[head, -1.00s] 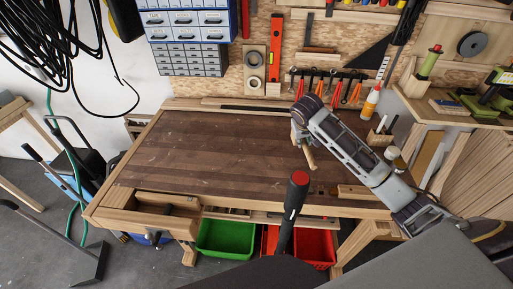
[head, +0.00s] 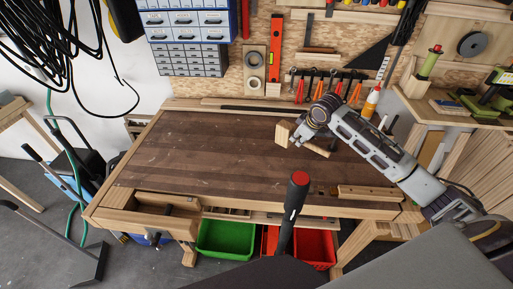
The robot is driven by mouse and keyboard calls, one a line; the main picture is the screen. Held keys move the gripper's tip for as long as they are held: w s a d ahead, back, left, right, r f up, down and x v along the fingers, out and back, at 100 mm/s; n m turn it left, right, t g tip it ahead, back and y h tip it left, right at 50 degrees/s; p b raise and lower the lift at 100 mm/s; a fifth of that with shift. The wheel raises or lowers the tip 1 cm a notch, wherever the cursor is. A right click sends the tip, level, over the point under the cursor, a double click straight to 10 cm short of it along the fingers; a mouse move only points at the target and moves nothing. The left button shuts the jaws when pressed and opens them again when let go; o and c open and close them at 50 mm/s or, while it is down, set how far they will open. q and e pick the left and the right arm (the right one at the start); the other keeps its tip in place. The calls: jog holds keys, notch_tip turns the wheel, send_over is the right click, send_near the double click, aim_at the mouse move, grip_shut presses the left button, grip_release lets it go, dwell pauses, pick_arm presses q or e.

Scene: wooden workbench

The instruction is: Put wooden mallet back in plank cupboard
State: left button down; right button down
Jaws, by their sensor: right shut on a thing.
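The wooden mallet shows a pale block head (head: 283,134) and a light brown handle (head: 319,149). My right gripper (head: 299,137) is shut on it and holds it over the rear right of the workbench; its fingers and wrist hide part of the mallet. The handle points to the lower right. I cannot tell whether the mallet touches the bench top. Upright planks (head: 474,172) stand under the shelf at the right; I cannot tell if they belong to the plank cupboard. My left gripper is out of view.
The workbench top (head: 200,150) is mostly clear. Behind it are a pegboard with pliers (head: 337,88) and a glue bottle (head: 371,101). A shelf (head: 429,105) with tools is at the right. Green (head: 225,238) and red (head: 314,247) bins sit below the bench.

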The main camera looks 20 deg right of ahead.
jog(key=a+n, duration=0.1)
jog(key=n+y, duration=0.1)
jog(key=a+n, duration=0.1)
jog(key=shift+w+a+r+n+y, duration=0.25)
jog(key=shift+a+r+n+y, duration=0.05)
jog(key=shift+a+r+y, duration=0.1)
jog(key=shift+w+a+r+n+g+y, duration=0.1)
jog(key=shift+n+g+y, duration=0.1)
jog(key=shift+n, duration=0.25)
jog(key=shift+w+a+n+g+y, duration=0.1)
jog(key=shift+n+y, duration=0.1)
jog(key=shift+n, duration=0.25)
jog(key=shift+n, duration=0.6)
